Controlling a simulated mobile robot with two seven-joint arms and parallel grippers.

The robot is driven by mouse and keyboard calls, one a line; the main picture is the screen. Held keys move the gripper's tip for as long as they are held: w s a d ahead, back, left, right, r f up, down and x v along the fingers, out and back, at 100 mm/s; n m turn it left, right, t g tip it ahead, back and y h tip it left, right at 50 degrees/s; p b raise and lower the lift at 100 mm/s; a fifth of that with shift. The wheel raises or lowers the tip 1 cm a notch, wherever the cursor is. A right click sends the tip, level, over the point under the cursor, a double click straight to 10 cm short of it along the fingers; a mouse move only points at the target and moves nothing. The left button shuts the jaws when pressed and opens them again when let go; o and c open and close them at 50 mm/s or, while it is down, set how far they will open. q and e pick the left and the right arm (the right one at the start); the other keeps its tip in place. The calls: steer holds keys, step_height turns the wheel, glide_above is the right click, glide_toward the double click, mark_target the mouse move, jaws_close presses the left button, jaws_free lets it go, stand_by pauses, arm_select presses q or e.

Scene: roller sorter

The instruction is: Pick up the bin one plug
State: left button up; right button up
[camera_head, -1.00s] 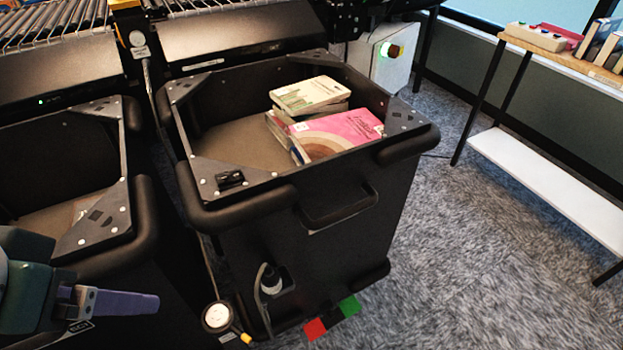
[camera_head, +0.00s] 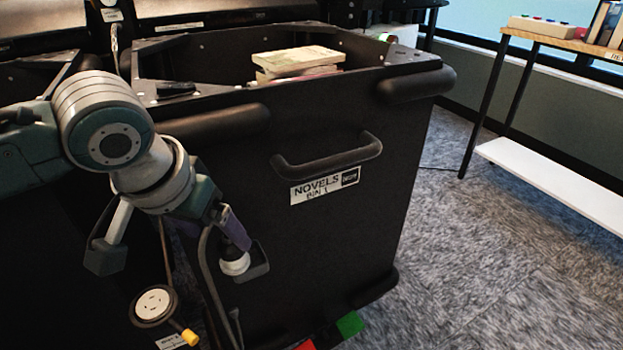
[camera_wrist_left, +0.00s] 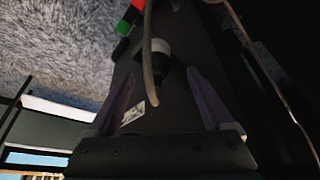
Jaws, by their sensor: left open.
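The bin one plug (camera_head: 235,264) has a pale band and a dark body, and sits in a dark holder low on the front of the bin (camera_head: 330,235) labelled "NOVELS BIN 1". A grey cable runs beside it. My left gripper (camera_head: 230,233) is at the plug, its purple fingers partly hidden by my wrist. In the left wrist view the plug (camera_wrist_left: 160,48) lies ahead of and between the open fingers (camera_wrist_left: 160,76), with the cable crossing in front. I cannot tell whether a finger touches it. My right gripper is not in view.
A round white socket (camera_head: 153,305) with a yellow-tipped part is at lower left. Books (camera_head: 297,62) lie in the bin. Green (camera_head: 350,325) and red (camera_head: 305,345) pieces are at its foot. A shelf table (camera_head: 560,45) stands at right, with open carpet (camera_head: 460,260) between.

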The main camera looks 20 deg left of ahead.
mark_target(227, 242)
arm_select(q)
steer(key=b+x, duration=0.1)
steer(key=x, duration=0.1)
steer(key=b+x, duration=0.1)
steer(key=x, duration=0.1)
steer(key=b+x, duration=0.1)
steer(key=x, duration=0.1)
steer(key=shift+w+d+r, duration=0.1)
steer(key=shift+w+d, duration=0.05)
steer(key=shift+d, duration=0.1)
steer(key=shift+c, duration=0.3)
jaws_close()
